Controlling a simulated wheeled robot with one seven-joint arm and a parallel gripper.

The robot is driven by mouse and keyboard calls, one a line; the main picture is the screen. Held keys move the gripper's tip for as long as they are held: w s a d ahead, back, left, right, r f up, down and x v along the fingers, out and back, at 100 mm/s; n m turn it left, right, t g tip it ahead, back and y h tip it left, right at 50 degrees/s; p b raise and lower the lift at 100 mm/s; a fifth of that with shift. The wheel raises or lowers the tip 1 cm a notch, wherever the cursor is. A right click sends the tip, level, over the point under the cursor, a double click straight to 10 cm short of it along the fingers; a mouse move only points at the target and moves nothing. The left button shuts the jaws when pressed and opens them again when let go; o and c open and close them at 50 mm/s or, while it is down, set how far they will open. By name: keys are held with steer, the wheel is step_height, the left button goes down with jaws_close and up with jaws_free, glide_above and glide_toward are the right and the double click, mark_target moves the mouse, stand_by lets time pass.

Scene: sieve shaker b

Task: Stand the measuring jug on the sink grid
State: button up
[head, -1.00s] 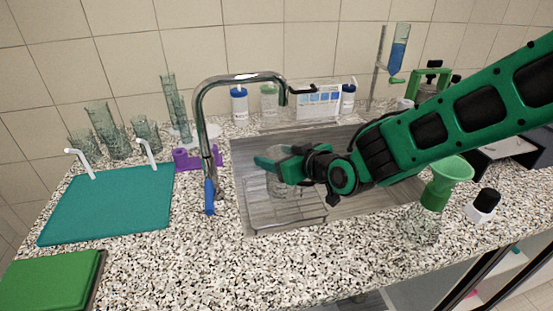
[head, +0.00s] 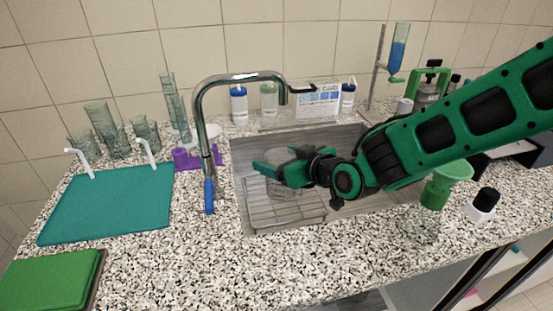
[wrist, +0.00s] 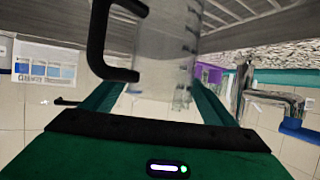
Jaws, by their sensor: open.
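The clear measuring jug (head: 283,188) is upright over the sink grid (head: 262,208), at the left of the sink. In the wrist view the jug (wrist: 165,50) has marks on its wall and a dark handle (wrist: 97,45). My gripper (head: 268,164) is open, with its green fingers on either side of the jug. The wrist view shows the fingers apart around the jug, with the grid bars (wrist: 235,12) close to the jug's base. The jug looks to rest on the grid, though the exact contact is hard to see.
The tall faucet (head: 205,130) rises at the sink's left edge. A teal mat (head: 105,205) with clear vessels behind it lies on the left. A green funnel in a flask (head: 437,190) and a black-capped bottle (head: 483,205) stand right of the sink. Bottles line the back.

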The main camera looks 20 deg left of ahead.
steer(key=v, duration=1)
steer(key=shift+s+d, duration=0.2)
steer(key=shift+d, duration=0.1)
